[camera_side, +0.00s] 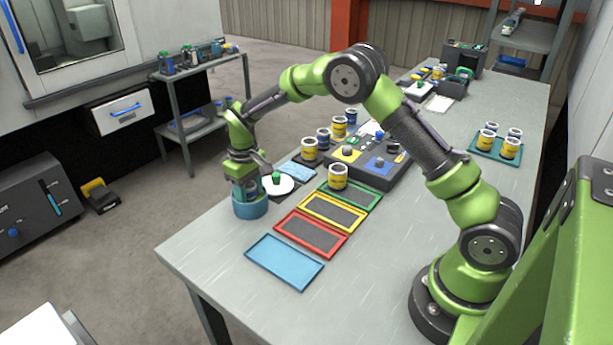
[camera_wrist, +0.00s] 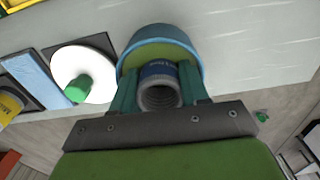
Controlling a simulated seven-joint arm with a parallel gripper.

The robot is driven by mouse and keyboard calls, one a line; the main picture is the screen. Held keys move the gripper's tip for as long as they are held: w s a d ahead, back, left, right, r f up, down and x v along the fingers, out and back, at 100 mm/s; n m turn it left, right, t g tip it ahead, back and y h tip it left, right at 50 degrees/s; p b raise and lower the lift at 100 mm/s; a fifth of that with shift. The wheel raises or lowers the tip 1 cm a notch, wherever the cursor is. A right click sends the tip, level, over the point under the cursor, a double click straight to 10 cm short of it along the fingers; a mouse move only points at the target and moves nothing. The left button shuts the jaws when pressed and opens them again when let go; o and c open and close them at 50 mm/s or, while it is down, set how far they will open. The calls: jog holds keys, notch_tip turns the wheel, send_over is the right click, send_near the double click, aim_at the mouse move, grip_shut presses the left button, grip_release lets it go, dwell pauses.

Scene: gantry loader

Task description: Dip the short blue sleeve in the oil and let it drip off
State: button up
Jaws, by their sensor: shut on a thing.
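The short blue sleeve (camera_wrist: 158,71) is a small hollow cylinder with a blue band and a grey ribbed bore facing the wrist camera. My gripper (camera_wrist: 157,82) is shut on it, one teal finger on each side. The oil pot (camera_side: 250,209) is a round blue pot at the table's far left edge; my gripper (camera_side: 249,188) points straight down into its mouth. In the wrist view the pot (camera_wrist: 187,42) shows a yellow-green inside behind the sleeve. The sleeve's lower end is hidden, so I cannot tell whether it touches the oil.
A white disc (camera_side: 284,185) with a green knob lies close beside the pot. Blue (camera_side: 262,276), red (camera_side: 282,242), yellow (camera_side: 306,223) and green (camera_side: 372,205) framed trays line the table. A yellow-banded sleeve (camera_side: 338,178) stands near the green tray. A control panel (camera_side: 384,172) is behind.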

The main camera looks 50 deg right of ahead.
jog(key=shift+r, duration=2.8)
dwell(1.3)
jog(key=shift+r, duration=1.5)
